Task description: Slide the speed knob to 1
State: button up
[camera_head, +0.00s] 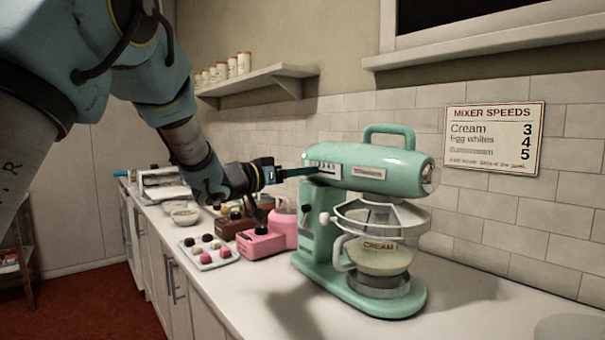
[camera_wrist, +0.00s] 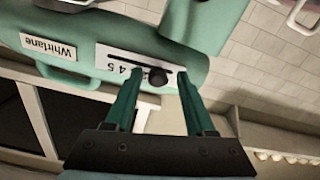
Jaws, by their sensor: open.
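The green stand mixer (camera_head: 345,229) stands on the counter with a white speed plate (camera_head: 326,168) on the side of its head. The round black speed knob (camera_wrist: 154,77) sits near the slot's right end, away from the 5. It covers nearby numerals, so its exact setting cannot be read. My gripper (camera_head: 312,171) is at the plate, open, with its green fingers (camera_wrist: 157,82) on either side of the knob. I cannot tell whether either finger touches it.
A glass bowl (camera_head: 380,262) labelled CREAM sits under the mixer head. A wall sign (camera_head: 492,137) lists Cream 3, Egg whites 4 and another entry 5. A pink appliance (camera_head: 262,243) and a tray of sweets (camera_head: 208,262) stand left of the mixer.

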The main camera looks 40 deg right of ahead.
jog(key=a+b, duration=0.2)
jog(key=a, duration=0.8)
jog(key=shift+w, duration=0.3)
jog(key=shift+w+a, duration=0.1)
jog(key=shift+a, duration=0.05)
jog(key=w+a+f+n+t+y, duration=0.3)
jog(key=w+a+f+n+t, duration=0.15)
jog(key=w+a+t, duration=0.55)
jog(key=w+a+f+n+y, duration=0.3)
jog(key=a+f+y, duration=0.2)
jog(key=a, duration=0.5)
jog(key=w+a+f+n+y, duration=0.3)
jog(key=a+f+n+y, duration=0.15)
jog(key=a, duration=0.55)
jog(key=s+a+f+n+g+y, duration=0.1)
jog(key=s+a+f+g+y, duration=0.1)
jog(key=s+a+f, duration=0.3)
jog(key=s+a+f+n+g+y+p, duration=0.1)
jog(key=s+a+f+g, duration=0.4)
jog(key=s+a, duration=0.7)
jog(key=shift+s+f+n+y, duration=0.4)
jog(key=shift+s+n+y, duration=0.2)
jog(key=shift+y, duration=0.55)
